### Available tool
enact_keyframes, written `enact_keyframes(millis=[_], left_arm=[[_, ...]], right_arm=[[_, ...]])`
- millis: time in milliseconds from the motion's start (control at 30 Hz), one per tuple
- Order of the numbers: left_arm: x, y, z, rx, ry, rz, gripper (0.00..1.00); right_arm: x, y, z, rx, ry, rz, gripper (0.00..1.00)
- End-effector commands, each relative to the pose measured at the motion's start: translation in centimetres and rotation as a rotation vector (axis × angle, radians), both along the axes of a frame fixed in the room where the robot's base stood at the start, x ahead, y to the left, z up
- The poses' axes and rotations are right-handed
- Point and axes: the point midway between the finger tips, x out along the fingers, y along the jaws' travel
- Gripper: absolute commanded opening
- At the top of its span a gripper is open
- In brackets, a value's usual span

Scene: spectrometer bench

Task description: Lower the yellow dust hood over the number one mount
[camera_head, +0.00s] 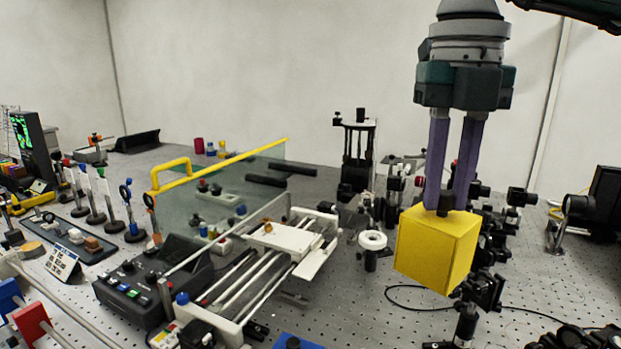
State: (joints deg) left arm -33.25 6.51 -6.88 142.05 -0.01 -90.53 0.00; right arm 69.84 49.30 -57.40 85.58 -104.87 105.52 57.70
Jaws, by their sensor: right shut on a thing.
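The yellow dust hood (437,252) is a box-shaped cover with a small dark knob on top. My right gripper (447,203) points straight down from above, with its two purple fingers shut on that knob. The hood hangs upright in front of a cluster of black optical mounts (495,240), hiding part of them. I cannot make out which mount is number one, and I cannot tell how high the hood is above the bench. My left gripper is not in view.
A clear panel with a yellow top edge (230,160) stands left of centre. A white rail carriage (290,240) and black control box (140,290) sit on the perforated bench (345,310). A white ring mount (372,241) stands close left of the hood. A black cable lies in front.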

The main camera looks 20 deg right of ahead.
Motion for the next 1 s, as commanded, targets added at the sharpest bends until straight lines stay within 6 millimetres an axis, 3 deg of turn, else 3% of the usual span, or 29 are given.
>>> enact_keyframes(millis=[33, 100, 200, 333, 500, 933, 1000], left_arm=[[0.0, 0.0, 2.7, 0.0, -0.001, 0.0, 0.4], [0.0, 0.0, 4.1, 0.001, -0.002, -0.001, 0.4], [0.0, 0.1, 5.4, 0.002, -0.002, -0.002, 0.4], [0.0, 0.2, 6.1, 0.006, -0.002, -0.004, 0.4], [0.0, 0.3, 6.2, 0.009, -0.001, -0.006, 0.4], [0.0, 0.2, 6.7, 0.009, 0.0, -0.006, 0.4], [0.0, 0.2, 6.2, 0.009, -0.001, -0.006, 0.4]], right_arm=[[0.4, -2.2, 1.8, -0.001, 0.005, -0.085, 0.0], [0.9, -4.8, 2.0, -0.002, 0.004, -0.182, 0.0], [1.1, -8.0, 2.1, -0.002, 0.003, -0.287, 0.0], [1.0, -10.5, 2.0, -0.001, 0.0, -0.366, 0.0], [1.0, -11.4, 1.8, 0.0, 0.0, -0.392, 0.0], [1.0, -11.3, 2.0, 0.0, 0.0, -0.389, 0.0], [1.0, -11.3, 1.3, 0.0, 0.0, -0.389, 0.0]])
